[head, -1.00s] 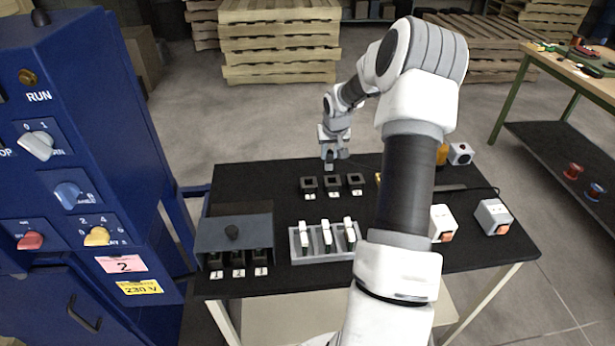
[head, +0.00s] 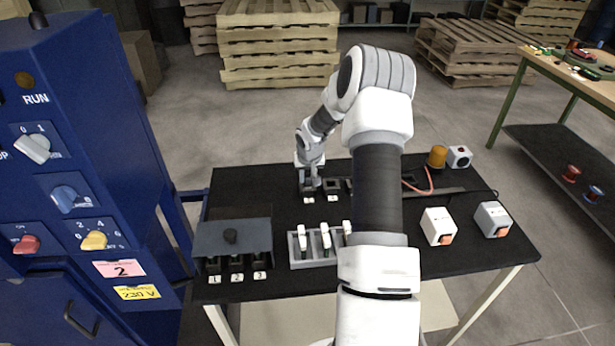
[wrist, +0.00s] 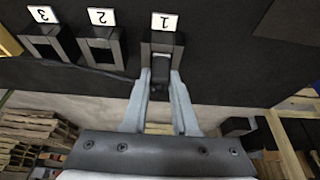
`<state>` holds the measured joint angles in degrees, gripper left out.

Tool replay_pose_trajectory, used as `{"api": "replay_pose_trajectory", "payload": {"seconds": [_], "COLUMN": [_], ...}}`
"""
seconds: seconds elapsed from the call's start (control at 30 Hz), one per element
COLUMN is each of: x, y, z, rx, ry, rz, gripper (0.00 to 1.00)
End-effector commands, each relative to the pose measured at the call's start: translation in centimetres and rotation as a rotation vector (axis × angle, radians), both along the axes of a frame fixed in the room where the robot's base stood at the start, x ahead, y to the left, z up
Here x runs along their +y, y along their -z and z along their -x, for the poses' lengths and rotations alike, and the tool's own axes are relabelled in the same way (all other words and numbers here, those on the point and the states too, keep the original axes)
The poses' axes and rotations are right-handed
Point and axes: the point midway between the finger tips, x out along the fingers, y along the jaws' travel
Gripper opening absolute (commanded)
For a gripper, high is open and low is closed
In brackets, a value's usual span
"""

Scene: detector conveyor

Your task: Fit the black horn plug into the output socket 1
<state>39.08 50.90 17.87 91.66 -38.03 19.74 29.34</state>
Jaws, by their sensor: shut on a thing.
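The black horn plug (wrist: 160,72) is between my fingertips in the wrist view. My gripper (wrist: 160,90) is shut on it; it also shows in the head view (head: 309,182). The plug lines up with the opening of the socket labelled 1 (wrist: 163,40), a black square block on the black table, and its front end overlaps that opening. I cannot tell how deep it sits. In the head view my gripper hides most of socket 1 and the plug. Socket 2 (wrist: 101,40) and socket 3 (wrist: 45,40) stand beside it and look empty.
A grey rack (head: 302,262) with white-topped pieces and a dark housing (head: 233,236) with numbered slots stand nearer the front. An orange beacon (head: 437,157), a white box with a black disc (head: 459,156) and two switch boxes (head: 438,226) are at right. A blue cabinet (head: 75,150) stands left.

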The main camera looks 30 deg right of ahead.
Motion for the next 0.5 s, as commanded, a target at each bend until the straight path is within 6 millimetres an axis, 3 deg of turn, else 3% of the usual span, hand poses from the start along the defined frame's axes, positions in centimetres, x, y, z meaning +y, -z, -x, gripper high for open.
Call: {"api": "replay_pose_trajectory", "payload": {"seconds": [0.1,0.13,0.27,0.5], "x": [-0.01,-0.01,-0.01,-0.02], "y": [0.48,0.36,0.3,0.29], "z": [0.0,0.01,0.02,0.02], "rx": [0.0,0.0,0.0,0.001], "ry": [0.0,0.0,0.0,0.0], "rz": [0.0,0.0,0.0,0.0], "gripper": [0.0,0.3,0.54,0.57]}}
